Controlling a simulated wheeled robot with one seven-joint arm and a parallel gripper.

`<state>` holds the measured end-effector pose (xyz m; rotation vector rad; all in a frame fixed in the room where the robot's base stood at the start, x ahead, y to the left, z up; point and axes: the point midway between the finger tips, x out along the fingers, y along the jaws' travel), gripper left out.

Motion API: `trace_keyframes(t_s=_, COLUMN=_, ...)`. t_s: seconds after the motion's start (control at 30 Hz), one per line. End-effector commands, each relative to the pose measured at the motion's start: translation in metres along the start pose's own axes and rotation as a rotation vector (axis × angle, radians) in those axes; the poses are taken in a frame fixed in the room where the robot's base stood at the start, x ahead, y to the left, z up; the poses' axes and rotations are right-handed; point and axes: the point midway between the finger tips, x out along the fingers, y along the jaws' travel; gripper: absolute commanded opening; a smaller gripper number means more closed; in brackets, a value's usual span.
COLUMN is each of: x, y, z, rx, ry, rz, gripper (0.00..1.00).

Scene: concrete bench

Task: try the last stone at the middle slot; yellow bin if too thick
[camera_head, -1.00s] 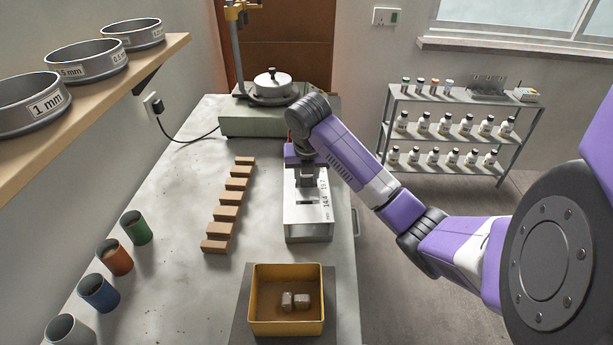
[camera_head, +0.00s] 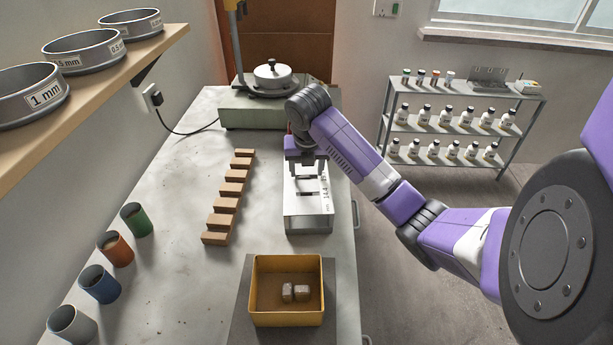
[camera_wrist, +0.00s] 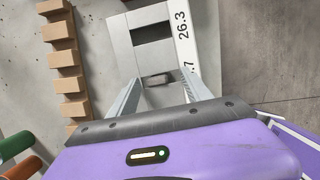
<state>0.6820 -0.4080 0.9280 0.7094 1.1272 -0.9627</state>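The slotted gauge (camera_head: 308,222) is a pale metal block on the bench with number labels along its right side. My gripper (camera_head: 306,166) is above its far part, with the fingers spread apart. In the wrist view my gripper (camera_wrist: 158,88) is open over the slot beside the partly hidden ".7" label. A small grey-brown piece (camera_wrist: 158,80), seemingly the stone, shows in that slot between the fingers; how deep it sits I cannot tell. The wider slot (camera_wrist: 152,32) beside "26.3" looks empty. The yellow bin (camera_head: 287,319) holds two stones (camera_head: 295,292).
A stepped row of brown blocks (camera_head: 228,204) lies left of the gauge. Several coloured cups (camera_head: 116,250) stand along the left edge. A green-based machine (camera_head: 262,113) with a lidded pan stands at the back. Bare bench lies between cups and blocks.

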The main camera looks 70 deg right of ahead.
Motion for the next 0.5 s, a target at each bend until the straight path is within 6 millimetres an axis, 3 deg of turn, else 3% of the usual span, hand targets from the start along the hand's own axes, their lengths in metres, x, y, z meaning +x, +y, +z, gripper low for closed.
trace_keyframes(t_s=0.27, x=-0.004, y=0.000, z=0.000, rx=0.000, ry=-0.001, rz=0.000, gripper=0.57)
trace_keyframes(t_s=0.5, x=-0.039, y=0.001, z=0.001, rx=-0.001, ry=-0.004, rz=0.002, gripper=0.57)
